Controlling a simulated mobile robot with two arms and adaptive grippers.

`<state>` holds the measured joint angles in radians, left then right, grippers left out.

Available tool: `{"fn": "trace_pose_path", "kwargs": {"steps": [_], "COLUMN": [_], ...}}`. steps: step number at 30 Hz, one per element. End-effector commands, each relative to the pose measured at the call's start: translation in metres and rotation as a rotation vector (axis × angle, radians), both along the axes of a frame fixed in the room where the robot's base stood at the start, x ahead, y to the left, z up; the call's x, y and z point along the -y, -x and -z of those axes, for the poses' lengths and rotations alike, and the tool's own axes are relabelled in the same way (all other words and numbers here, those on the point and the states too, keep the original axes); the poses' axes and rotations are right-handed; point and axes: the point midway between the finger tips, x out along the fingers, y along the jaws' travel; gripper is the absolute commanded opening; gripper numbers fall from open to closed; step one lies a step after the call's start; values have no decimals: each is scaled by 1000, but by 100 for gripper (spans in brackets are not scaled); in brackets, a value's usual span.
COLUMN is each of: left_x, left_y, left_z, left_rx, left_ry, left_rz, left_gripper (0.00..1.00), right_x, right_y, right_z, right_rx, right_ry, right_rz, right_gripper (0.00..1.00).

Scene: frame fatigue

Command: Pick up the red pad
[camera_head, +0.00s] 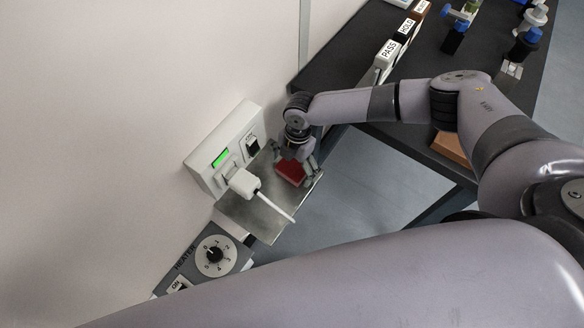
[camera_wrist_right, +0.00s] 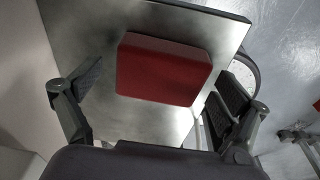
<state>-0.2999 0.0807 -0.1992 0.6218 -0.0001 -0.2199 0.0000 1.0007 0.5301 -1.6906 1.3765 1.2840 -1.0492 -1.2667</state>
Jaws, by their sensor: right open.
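The red pad (camera_head: 291,172) lies on a grey metal plate (camera_head: 258,217) that sticks out from a white wall unit. In the right wrist view the red pad (camera_wrist_right: 163,70) is a rounded block, with the metal plate (camera_wrist_right: 85,30) under and around it. My right gripper (camera_head: 297,163) is just over the pad in the head view, partly covering it. In the right wrist view my right gripper (camera_wrist_right: 155,100) is open, one finger to each side of the pad with a gap at the left. Contact at the right finger is unclear. My left gripper is not in view.
A white handle (camera_head: 245,183) with a thin rod reaches over the plate, close to the pad. A heater dial (camera_head: 214,254) is below. A dark bench (camera_head: 345,50) with PASS and HOLD boxes stands behind.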

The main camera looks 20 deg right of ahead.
Motion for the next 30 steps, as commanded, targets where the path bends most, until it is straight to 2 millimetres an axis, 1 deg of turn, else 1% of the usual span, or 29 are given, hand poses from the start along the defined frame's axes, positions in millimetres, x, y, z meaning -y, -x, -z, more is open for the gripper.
{"fn": "trace_pose_path", "kwargs": {"steps": [3,7,8,27,30], "left_x": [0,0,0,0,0], "left_y": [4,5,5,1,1], "left_z": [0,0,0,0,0], "left_rx": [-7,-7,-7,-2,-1], "left_ry": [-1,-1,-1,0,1], "left_rz": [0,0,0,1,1], "left_gripper": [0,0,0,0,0], "right_x": [-1,-1,-1,-1,-1], "right_y": [0,0,0,0,0], "right_z": [3,3,3,2,2], "right_rx": [0,-1,-1,1,1], "right_ry": [0,-1,-1,0,0], "right_rz": [0,0,0,1,1], "right_gripper": [94,94,93,50,49]}}
